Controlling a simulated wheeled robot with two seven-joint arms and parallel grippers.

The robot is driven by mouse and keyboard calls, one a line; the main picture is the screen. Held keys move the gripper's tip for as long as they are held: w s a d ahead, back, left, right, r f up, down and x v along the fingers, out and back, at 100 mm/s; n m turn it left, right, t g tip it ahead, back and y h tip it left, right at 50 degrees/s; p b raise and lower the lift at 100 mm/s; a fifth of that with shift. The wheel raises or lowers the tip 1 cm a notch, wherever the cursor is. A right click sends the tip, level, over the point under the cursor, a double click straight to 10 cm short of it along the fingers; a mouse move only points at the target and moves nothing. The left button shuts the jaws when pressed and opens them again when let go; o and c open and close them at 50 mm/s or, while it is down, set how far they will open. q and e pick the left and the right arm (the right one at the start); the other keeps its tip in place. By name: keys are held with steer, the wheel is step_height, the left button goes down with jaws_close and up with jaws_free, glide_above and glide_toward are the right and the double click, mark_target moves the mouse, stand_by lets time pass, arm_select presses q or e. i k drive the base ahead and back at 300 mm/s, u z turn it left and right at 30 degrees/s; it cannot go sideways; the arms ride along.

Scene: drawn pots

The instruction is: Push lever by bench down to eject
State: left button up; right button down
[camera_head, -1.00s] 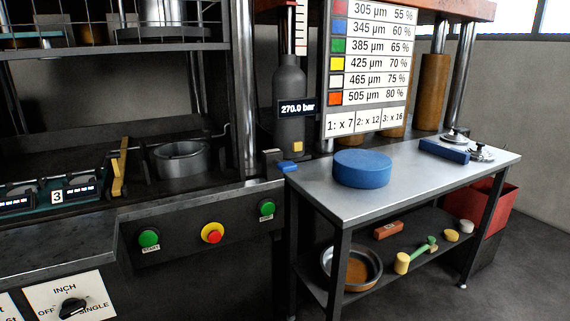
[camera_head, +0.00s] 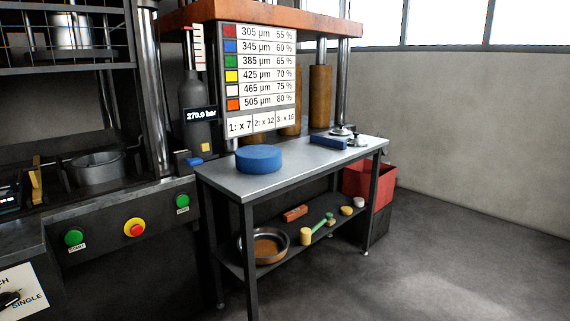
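The bench (camera_head: 222,181) is a metal-topped table with dark legs and a lower shelf, right of the press. A small blue block-like part (camera_head: 194,162) sits at the gap between the press and the bench's left end. It may be the lever's handle, but I cannot tell for sure. A yellow square part (camera_head: 206,147) shows on the dark cylinder (camera_head: 195,100) just behind it. Neither of my grippers shows in this view.
A blue disc (camera_head: 259,159) and weights (camera_head: 341,131) lie on the bench top. The shelf holds a metal bowl (camera_head: 285,239) and small tools. Green buttons (camera_head: 74,237) and a red one (camera_head: 136,229) are on the press front. A red bin (camera_head: 383,183) stands behind. The right floor is clear.

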mark_target(191, 162)
steer(key=z, duration=0.45)
steer(key=k, duration=0.55)
steer(key=z, duration=0.3)
steer(key=i, duration=1.2)
steer(key=u, duration=1.45)
steer(key=i, duration=0.95)
steer(key=u, duration=1.05)
